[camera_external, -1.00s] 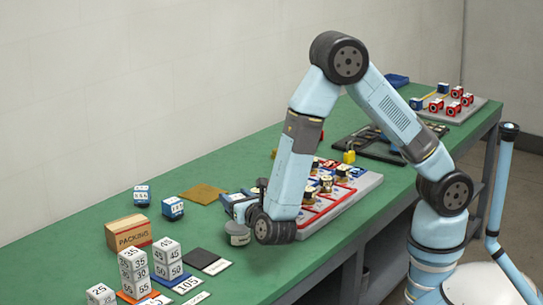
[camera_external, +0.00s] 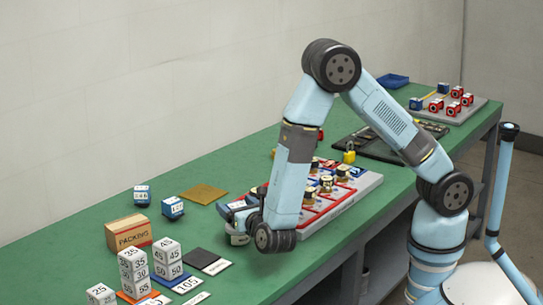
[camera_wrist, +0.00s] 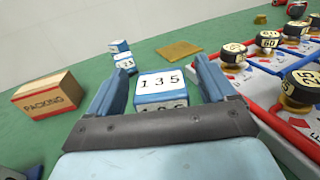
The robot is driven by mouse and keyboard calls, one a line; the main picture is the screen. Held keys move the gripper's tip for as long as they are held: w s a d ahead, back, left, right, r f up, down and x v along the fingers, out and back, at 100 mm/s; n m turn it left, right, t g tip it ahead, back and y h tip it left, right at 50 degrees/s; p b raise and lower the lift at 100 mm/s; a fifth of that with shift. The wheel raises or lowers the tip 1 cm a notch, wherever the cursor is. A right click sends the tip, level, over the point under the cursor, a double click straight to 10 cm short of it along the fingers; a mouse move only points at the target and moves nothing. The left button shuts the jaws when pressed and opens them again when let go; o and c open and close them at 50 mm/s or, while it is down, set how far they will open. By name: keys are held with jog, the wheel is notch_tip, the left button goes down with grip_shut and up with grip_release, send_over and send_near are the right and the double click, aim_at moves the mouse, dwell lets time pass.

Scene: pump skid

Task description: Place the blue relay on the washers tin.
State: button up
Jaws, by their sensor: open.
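A blue block with a white top marked 135 (camera_wrist: 160,84) sits between the fingers of my gripper (camera_wrist: 157,76) in the wrist view. The fingers stand apart on either side of it; I cannot tell whether they touch it. Two similar blue-and-white blocks, a farther one (camera_wrist: 120,46) and a nearer one (camera_wrist: 125,62), stand beyond; they also show in the external view (camera_external: 141,195) (camera_external: 172,208). No block is labelled as a relay. I see no readable washers label and cannot identify the tin. In the external view, my arm hides much around my gripper (camera_external: 238,212).
A brown PACKING box (camera_external: 128,233) stands left, beside stacked numbered white blocks (camera_external: 133,272). A tan mat (camera_external: 204,194) lies behind my gripper. A tray with red-edged compartments and round-topped pieces (camera_external: 345,205) is close on the right. Green bench is clear between box and gripper.

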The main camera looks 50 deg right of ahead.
jog(key=v, duration=1.2)
jog(key=d+r+m+g+h, duration=0.1)
jog(key=d+r+m+g, duration=0.35)
jog(key=d, duration=0.45)
jog(key=d+r+m+g+h, duration=0.2)
jog(key=d+r+m+g, duration=0.3)
jog(key=d, duration=0.4)
jog(key=d+r+m+g+h, duration=0.1)
jog(key=d+r+m+g, duration=0.25)
jog(key=d+m, duration=0.4)
jog(key=s+d+r+m+t+y, duration=0.2)
jog(key=s+d+r+m+y, duration=0.8)
jog(key=s+m, duration=0.3)
jog(key=shift+s+d+r+m+y, duration=0.2)
jog(key=shift+d+r+m+y, duration=0.25)
jog(key=shift+r+m, duration=0.25)
